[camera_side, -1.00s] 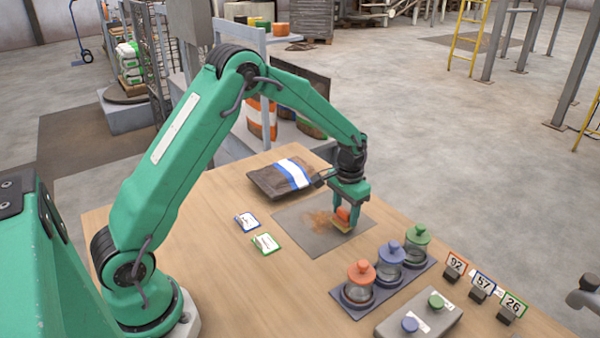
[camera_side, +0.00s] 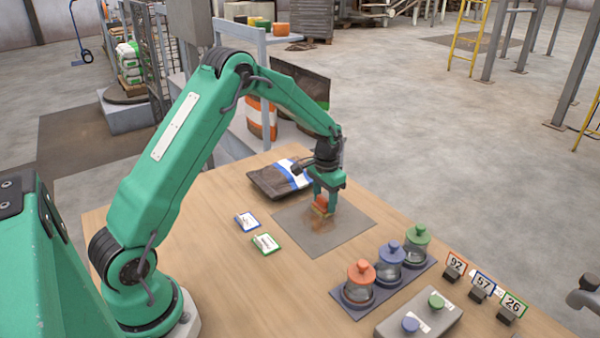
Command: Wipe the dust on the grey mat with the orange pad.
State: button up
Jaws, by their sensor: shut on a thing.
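The grey mat (camera_side: 343,236) lies flat on the wooden table. A brownish patch of dust (camera_side: 318,221) shows near the mat's middle, partly hidden by my gripper and the pad. My gripper (camera_side: 323,200) is shut on the orange pad (camera_side: 321,205) and points down over the far part of the mat. The pad is low, at the dust patch; whether it touches the mat is hard to tell.
A brown, white and blue bag (camera_side: 272,181) lies just behind the mat. Two cards (camera_side: 266,243) lie to its left. A dark tray (camera_side: 344,303) with three lidded jars (camera_side: 389,256) stands at the front right, beside a grey block (camera_side: 400,325) and number signs (camera_side: 483,284).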

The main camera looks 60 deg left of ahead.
aim_at(313, 203)
jog(key=shift+s+a, duration=0.15)
jog(key=shift+a, duration=1.4)
jog(key=shift+s+d, duration=0.1)
jog(key=shift+s, duration=0.7)
jog(key=shift+s+d, duration=0.1)
jog(key=shift+d, duration=5.5)
jog(key=shift+s+d, duration=0.1)
jog(key=shift+s, duration=0.9)
jog(key=shift+a, duration=5.7)
notch_tip(313, 203, up, 8)
jog(key=shift+r, duration=0.15)
jog(key=shift+d, duration=0.1)
